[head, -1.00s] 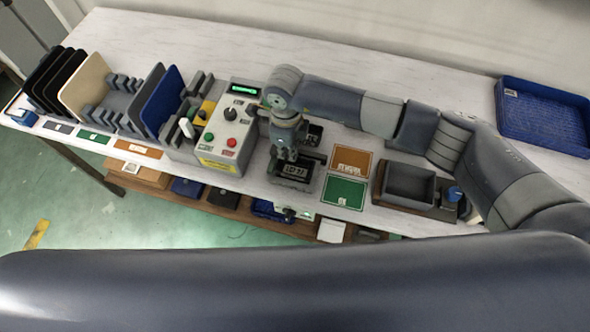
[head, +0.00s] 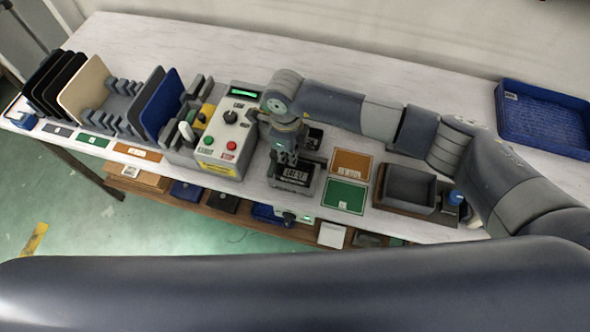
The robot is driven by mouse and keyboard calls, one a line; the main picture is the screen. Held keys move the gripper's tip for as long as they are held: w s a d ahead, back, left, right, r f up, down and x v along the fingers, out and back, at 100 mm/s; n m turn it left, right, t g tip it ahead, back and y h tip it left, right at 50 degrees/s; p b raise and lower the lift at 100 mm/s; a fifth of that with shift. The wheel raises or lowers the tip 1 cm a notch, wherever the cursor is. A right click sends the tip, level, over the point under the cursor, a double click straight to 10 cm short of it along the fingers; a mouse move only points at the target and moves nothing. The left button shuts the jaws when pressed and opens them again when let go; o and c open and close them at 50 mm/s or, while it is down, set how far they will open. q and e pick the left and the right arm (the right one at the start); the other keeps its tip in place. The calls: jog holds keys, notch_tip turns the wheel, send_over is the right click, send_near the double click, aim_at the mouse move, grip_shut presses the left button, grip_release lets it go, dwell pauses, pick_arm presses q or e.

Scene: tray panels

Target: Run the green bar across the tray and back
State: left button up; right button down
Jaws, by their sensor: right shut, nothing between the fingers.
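A small green lit display (head: 243,92) shows at the top of a light control box with a black knob and green and red buttons. I cannot tell whether this is the green bar; no loose green bar shows. A dark grey open tray (head: 408,208) stands right of the green and orange cards and looks empty. My right gripper (head: 287,158) points down, shut and empty, beside the control box and over the back of a small dark device with a display (head: 296,174). Its fingertips are small here, and I cannot tell whether they touch the device. My left gripper is out of view.
A blue tray (head: 511,133) lies at the back right. A rack (head: 115,105) with upright black, beige and blue panels stands at the left. Orange (head: 351,163) and green (head: 344,197) cards lie right of the device.

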jog(key=shift+a, duration=0.1)
dwell(0.4)
jog(key=shift+w+a+b, duration=0.15)
jog(key=shift+a+b, duration=0.1)
jog(key=shift+b, duration=0.1)
jog(key=shift+d, duration=0.15)
jog(key=shift+d, duration=0.3)
notch_tip(320, 180, up, 7)
jog(key=p, duration=0.3)
dwell(0.6)
jog(key=shift+s, duration=0.2)
